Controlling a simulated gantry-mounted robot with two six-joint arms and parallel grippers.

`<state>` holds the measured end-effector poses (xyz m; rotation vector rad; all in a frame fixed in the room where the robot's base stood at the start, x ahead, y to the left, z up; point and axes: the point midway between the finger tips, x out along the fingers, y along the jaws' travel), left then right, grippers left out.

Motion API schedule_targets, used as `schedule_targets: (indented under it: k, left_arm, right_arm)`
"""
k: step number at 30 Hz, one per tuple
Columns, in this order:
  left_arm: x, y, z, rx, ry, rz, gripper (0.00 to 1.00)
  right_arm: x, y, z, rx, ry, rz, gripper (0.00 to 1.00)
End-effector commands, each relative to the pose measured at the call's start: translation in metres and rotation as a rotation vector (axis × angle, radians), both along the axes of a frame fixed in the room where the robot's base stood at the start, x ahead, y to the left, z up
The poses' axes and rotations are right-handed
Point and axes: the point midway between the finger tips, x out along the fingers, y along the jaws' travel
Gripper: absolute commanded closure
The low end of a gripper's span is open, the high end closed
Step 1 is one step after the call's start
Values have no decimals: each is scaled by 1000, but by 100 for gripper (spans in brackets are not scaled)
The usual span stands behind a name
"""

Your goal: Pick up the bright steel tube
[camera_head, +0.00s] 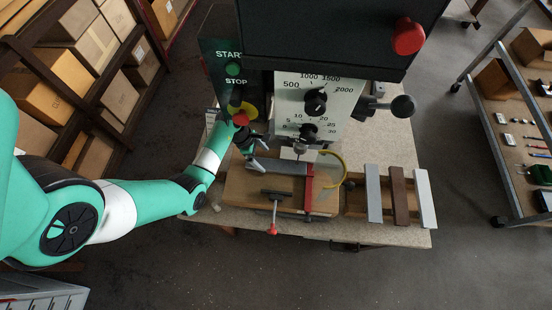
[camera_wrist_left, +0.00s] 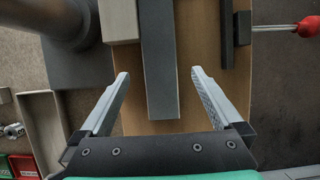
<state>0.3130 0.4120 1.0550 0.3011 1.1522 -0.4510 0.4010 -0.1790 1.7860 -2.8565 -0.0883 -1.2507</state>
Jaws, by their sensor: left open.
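A grey bar-shaped tube (camera_head: 280,167) lies on the wooden fixture board (camera_head: 243,190) below the drilling machine. I take it for the steel tube; a similar grey profile lies to the right. In the left wrist view the grey tube (camera_wrist_left: 158,60) runs down the middle, its near end between my fingers. My left gripper (camera_head: 256,148) is at the tube's left end. In the left wrist view my left gripper (camera_wrist_left: 160,76) is open, one finger on each side of the tube, with a gap on both sides. My right gripper is not in view.
A red bar (camera_head: 309,187) and a red-knobbed clamp (camera_head: 273,210) are on the board. Grey (camera_head: 373,194), brown (camera_head: 399,195) and white (camera_head: 425,198) profiles lie at right. The machine's control panel (camera_head: 318,103) and a yellow curved part (camera_head: 337,168) stand close by.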

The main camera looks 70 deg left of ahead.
Motion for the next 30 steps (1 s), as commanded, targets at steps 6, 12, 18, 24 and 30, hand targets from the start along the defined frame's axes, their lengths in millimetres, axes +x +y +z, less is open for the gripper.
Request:
schedule_targets:
  k: [6,12,18,24,30]
  left_arm:
    - [16,-10,-37,-2,1,-2,0]
    - [20,-12,-47,1,0,-2,0]
    - [20,-12,-46,1,0,-2,11]
    - [20,-12,-46,0,0,-1,47]
    - [20,-12,-46,1,0,-2,83]
  right_arm:
    - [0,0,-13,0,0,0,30]
    - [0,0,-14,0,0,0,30]
    - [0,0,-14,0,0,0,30]
    - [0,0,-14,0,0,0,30]
    - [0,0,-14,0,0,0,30]
